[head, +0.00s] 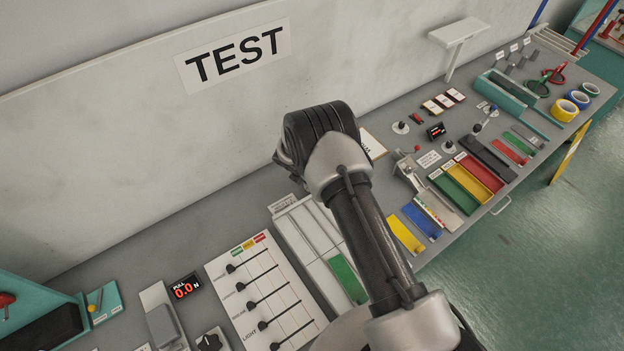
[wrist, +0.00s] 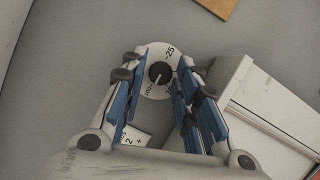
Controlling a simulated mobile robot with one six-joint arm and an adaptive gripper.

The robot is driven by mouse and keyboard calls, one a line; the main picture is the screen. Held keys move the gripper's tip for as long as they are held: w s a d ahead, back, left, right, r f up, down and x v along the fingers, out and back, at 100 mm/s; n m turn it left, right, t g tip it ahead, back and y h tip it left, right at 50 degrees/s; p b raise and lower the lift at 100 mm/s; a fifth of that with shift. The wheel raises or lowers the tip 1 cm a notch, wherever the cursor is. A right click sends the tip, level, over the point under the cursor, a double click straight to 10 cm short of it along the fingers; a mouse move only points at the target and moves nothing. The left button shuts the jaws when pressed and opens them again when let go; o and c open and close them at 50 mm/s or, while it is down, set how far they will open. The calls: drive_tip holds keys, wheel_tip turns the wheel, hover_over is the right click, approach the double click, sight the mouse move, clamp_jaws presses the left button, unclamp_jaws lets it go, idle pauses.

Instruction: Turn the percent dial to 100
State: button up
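The percent dial (wrist: 150,53) is a white disc with a black round knob (wrist: 160,73) at its middle, in the upper middle of the wrist view. I can read 25 at its upper right and 100 at its lower left. A small pale mark on the knob points to the lower left, near the 100; its exact setting is too small to tell. My gripper (wrist: 160,70) is open, with blue-padded fingers on the left and right of the dial. No finger visibly touches the knob. In the head view my arm hides the dial and the gripper.
A white box-like unit (wrist: 275,115) stands right of my fingers in the wrist view. A small printed card (wrist: 135,138) lies below the dial. In the head view, a slider panel (head: 268,292) is left of my arm, and coloured trays (head: 465,185) are to the right.

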drive_tip(key=shift+o, duration=1.1)
drive_tip(key=v, duration=1.2)
